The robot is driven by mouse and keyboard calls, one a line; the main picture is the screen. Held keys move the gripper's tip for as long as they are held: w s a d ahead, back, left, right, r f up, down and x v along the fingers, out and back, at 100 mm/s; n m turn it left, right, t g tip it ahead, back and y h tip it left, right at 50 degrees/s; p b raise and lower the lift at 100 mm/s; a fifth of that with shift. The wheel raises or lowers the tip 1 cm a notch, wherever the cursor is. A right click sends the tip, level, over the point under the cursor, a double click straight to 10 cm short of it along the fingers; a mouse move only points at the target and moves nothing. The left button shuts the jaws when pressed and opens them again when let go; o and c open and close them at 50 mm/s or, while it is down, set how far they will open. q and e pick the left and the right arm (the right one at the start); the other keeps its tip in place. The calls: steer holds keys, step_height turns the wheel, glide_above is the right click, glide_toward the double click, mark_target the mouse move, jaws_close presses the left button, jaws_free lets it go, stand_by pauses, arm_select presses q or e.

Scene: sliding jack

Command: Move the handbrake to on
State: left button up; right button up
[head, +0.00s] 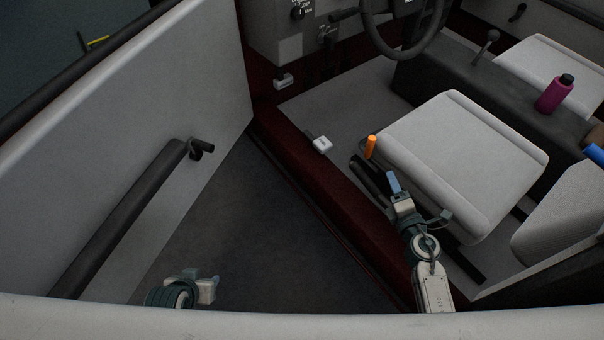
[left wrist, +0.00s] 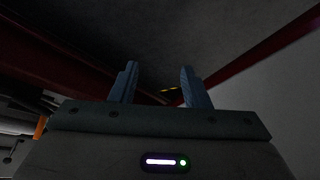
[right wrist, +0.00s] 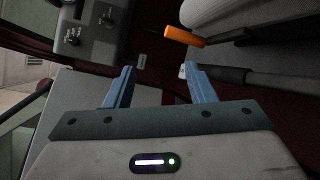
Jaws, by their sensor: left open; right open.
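A dark lever, which looks like the handbrake (head: 368,177), lies low along the near side of the driver's seat; I cannot tell its on or off position. In the right wrist view a bar with a black grip (right wrist: 232,74), probably the same lever, runs in from the right beside the right finger. An orange cylinder (head: 371,147) is close by, also in the right wrist view (right wrist: 183,35). My right gripper (head: 393,183) is open and empty, just right of the lever. My left gripper (head: 212,282) is open and empty, low over the dark floor outside the sill.
The open door (head: 150,130) with its long handle is on the left. The dark red sill (head: 310,200) crosses the middle. The driver's seat (head: 455,155) is right of my right gripper, and the steering wheel (head: 405,50) is above. A purple bottle (head: 554,96) stands on the console.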

steer(key=w+a+n+g+y+b, duration=0.1)
steer(key=w+a+n+g+y, duration=0.2)
steer(key=n, duration=0.6)
steer(key=n+g+h+b, duration=0.25)
steer(key=n+g, duration=0.25)
steer(key=n, duration=0.6)
glide_toward(367, 180)
steer(key=b+x, duration=0.1)
steer(key=x, duration=0.9)
steer(key=shift+w+f+b, duration=0.15)
steer(key=shift+f+b, duration=0.1)
steer(key=shift+b, duration=0.05)
steer(key=shift+w+a+f, duration=0.1)
steer(key=shift+w+f, duration=0.25)
steer(key=shift+w, duration=0.05)
arm_select(q)
step_height(367, 180, up, 7)
steer(key=d+t+h, duration=0.1)
steer(key=d+t, duration=0.2)
steer(key=shift+w+r, duration=0.15)
steer(key=shift+r, duration=0.05)
